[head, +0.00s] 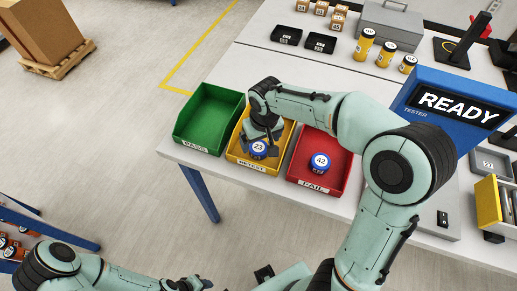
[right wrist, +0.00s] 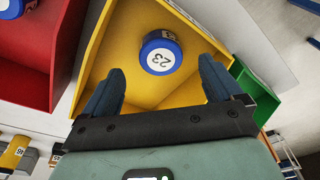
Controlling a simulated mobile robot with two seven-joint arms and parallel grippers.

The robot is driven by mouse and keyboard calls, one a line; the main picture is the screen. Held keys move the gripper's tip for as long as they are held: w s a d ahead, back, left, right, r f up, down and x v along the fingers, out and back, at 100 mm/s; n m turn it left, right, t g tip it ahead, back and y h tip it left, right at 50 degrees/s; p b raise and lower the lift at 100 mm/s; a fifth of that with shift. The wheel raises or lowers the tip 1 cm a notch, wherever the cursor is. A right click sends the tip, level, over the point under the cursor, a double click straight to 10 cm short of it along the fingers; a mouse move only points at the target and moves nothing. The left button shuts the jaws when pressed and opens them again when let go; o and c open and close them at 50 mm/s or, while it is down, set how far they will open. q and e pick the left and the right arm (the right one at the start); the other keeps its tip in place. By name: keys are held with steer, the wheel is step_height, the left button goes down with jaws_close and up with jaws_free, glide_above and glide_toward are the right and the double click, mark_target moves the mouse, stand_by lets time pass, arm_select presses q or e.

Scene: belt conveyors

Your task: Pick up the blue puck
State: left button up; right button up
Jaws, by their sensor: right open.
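A blue puck (head: 258,148) with a white top marked 23 sits in the yellow RETEST bin (head: 238,152). It also shows in the right wrist view (right wrist: 161,53), apart from the fingers. A second blue puck (head: 320,162), marked 42, sits in the red FAIL bin (head: 333,180). My right gripper (head: 260,135) is over the yellow bin, close to puck 23. In the right wrist view its two fingers (right wrist: 160,88) are spread wide and empty, with the puck ahead of the gap between them. My left gripper (head: 198,283) is low at the bottom edge; its jaws are unclear.
A green PASS bin (head: 207,120) stands left of the yellow bin, at the table's front edge. Yellow cylinders (head: 386,53), black trays (head: 320,43) and a grey toolbox (head: 390,25) are at the back. A blue tester (head: 450,105) reading READY stands at right.

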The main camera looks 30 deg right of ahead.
mark_target(259, 147)
steer(key=f, duration=0.2)
steer(key=w+f, duration=0.1)
steer(key=f, duration=0.1)
steer(key=shift+f, duration=0.4)
steer(key=c, duration=1.2)
steer(key=shift+r, duration=0.1)
arm_select(q)
steer(key=w+r+p, duration=0.2)
steer(key=w+r, duration=0.1)
steer(key=shift+r+p, duration=0.25)
steer(key=shift+p, duration=0.05)
arm_select(e)
step_height(259, 147, up, 20)
steer(key=shift+f, duration=0.1)
